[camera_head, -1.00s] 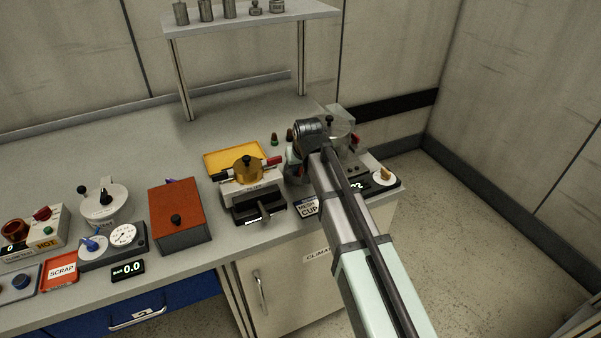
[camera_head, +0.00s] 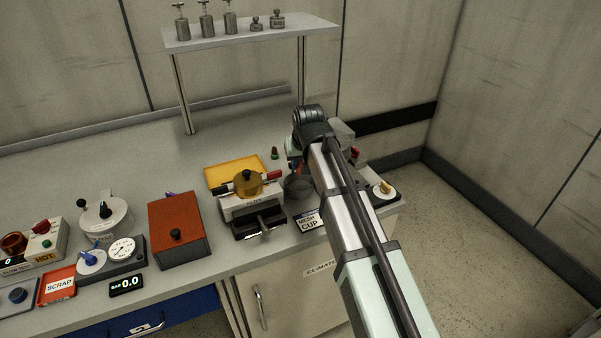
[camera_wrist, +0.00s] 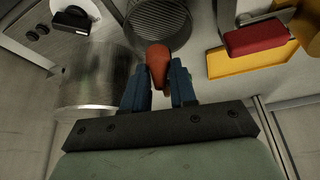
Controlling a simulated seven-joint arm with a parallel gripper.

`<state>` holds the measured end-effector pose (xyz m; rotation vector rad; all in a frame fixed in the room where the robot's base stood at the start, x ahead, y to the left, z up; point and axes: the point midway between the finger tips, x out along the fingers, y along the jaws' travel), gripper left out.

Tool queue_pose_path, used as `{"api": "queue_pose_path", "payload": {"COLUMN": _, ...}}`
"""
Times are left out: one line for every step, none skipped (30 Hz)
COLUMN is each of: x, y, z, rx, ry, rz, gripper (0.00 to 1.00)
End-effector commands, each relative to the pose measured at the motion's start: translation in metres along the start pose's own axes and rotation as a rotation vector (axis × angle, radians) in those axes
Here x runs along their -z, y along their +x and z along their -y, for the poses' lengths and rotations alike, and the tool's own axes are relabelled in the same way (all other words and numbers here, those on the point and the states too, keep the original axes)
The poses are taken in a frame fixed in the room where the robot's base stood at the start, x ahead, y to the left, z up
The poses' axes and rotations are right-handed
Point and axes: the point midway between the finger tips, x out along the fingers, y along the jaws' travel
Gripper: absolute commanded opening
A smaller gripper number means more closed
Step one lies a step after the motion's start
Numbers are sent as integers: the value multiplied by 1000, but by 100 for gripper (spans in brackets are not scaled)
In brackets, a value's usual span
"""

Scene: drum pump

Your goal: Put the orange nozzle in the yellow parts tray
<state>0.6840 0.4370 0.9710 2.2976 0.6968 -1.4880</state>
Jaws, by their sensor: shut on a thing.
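My gripper (camera_wrist: 158,88) has its blue fingers shut on the orange nozzle (camera_wrist: 158,60) in the wrist view. The nozzle is above the bench, close to the rim of a round mesh cup (camera_wrist: 160,22). The yellow parts tray (camera_head: 222,170) lies on the bench behind the pump-like fixture in the head view, left of my arm. Part of the tray also shows at the right of the wrist view (camera_wrist: 232,64). In the head view my arm hides most of the gripper.
A fixture with a round brass top (camera_head: 246,184) and red and black handles stands in front of the tray, partly covering it.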

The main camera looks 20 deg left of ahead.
Motion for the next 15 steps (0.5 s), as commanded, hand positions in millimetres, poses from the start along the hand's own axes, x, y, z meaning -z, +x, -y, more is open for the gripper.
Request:
{"api": "queue_pose_path", "payload": {"x": 4, "y": -6, "z": 0, "rx": 0, "ry": 0, "rz": -2, "gripper": 0}}
{"api": "queue_pose_path", "payload": {"x": 5, "y": -9, "z": 0, "rx": 0, "ry": 0, "rz": -1, "gripper": 0}}
{"api": "queue_pose_path", "payload": {"x": 6, "y": -12, "z": 0, "rx": 0, "ry": 0, "rz": 0, "gripper": 0}}
{"api": "queue_pose_path", "payload": {"x": 8, "y": -14, "z": 1, "rx": 1, "ry": -1, "rz": 0, "gripper": 0}}
{"api": "queue_pose_path", "payload": {"x": 10, "y": -15, "z": 2, "rx": 2, "ry": -3, "rz": 0, "gripper": 0}}
{"api": "queue_pose_path", "payload": {"x": 14, "y": -16, "z": 4, "rx": 4, "ry": -9, "rz": 0, "gripper": 0}}
{"api": "queue_pose_path", "payload": {"x": 18, "y": -16, "z": 6, "rx": 7, "ry": -15, "rz": 0, "gripper": 0}}
{"api": "queue_pose_path", "payload": {"x": 23, "y": -16, "z": 10, "rx": 10, "ry": -22, "rz": 1, "gripper": 0}}
{"api": "queue_pose_path", "payload": {"x": 31, "y": -14, "z": 15, "rx": 16, "ry": -37, "rz": 1, "gripper": 0}}
{"api": "queue_pose_path", "payload": {"x": 38, "y": -12, "z": 20, "rx": 22, "ry": -50, "rz": 2, "gripper": 0}}
{"api": "queue_pose_path", "payload": {"x": 46, "y": -9, "z": 26, "rx": 29, "ry": -63, "rz": 2, "gripper": 0}}
{"api": "queue_pose_path", "payload": {"x": 56, "y": -5, "z": 36, "rx": 39, "ry": -85, "rz": 3, "gripper": 0}}
{"api": "queue_pose_path", "payload": {"x": 64, "y": -2, "z": 44, "rx": 46, "ry": -103, "rz": 4, "gripper": 0}}
{"api": "queue_pose_path", "payload": {"x": 72, "y": 2, "z": 51, "rx": 54, "ry": -120, "rz": 4, "gripper": 0}}
{"api": "queue_pose_path", "payload": {"x": 83, "y": 6, "z": 61, "rx": 64, "ry": -145, "rz": 5, "gripper": 0}}
